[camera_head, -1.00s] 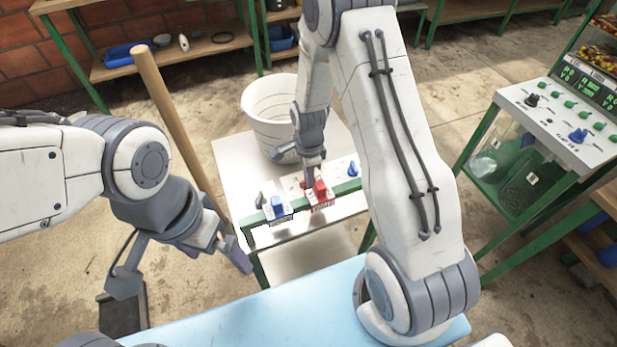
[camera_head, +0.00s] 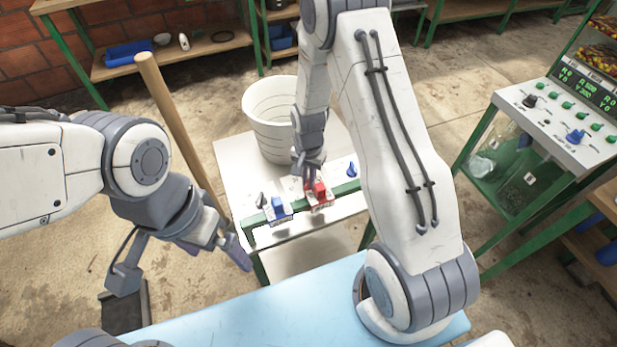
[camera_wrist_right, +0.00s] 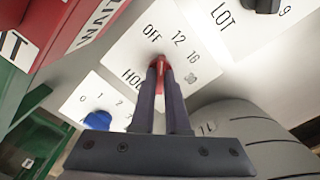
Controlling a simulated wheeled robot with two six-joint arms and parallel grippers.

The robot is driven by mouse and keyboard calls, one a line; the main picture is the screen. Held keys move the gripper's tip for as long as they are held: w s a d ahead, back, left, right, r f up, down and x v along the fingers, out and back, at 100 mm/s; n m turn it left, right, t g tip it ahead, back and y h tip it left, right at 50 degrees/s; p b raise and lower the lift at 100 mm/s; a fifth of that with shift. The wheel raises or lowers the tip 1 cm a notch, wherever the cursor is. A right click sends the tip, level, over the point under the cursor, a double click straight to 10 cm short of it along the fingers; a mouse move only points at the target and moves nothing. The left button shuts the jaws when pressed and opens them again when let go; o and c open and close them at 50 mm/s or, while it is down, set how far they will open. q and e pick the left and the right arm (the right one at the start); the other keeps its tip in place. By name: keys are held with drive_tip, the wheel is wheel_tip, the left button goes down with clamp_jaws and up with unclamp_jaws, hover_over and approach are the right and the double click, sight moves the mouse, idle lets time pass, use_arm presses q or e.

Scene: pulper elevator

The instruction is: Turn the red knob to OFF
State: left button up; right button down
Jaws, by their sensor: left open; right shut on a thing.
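The red knob (camera_wrist_right: 160,66) shows in the right wrist view on a white plate (camera_wrist_right: 128,52) marked OFF, 12, 16 and a partly hidden word starting "HO". My right gripper (camera_wrist_right: 161,72) is shut on the knob, one dark finger on each side. The visible red end lies just below the OFF mark; the fingers hide the rest, so its exact setting is hard to tell. In the head view my right gripper (camera_head: 308,178) reaches down to the table panel and largely hides the knob. My left gripper (camera_head: 238,252) is open and empty, left of the table.
A red block (camera_head: 320,192) and a blue block (camera_head: 278,208) sit on the table's front edge. A blue knob (camera_head: 352,168) and a dark knob (camera_head: 261,199) flank the middle. A white bucket (camera_head: 270,115) stands behind. A wooden pole (camera_head: 175,120) rises near my left arm.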

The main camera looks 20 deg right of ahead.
drive_tip(key=shift+n, duration=1.6)
drive_tip(key=c, duration=0.9)
unclamp_jaws()
wheel_tip(320, 180, up, 10)
drive_tip(key=shift+r, duration=0.25)
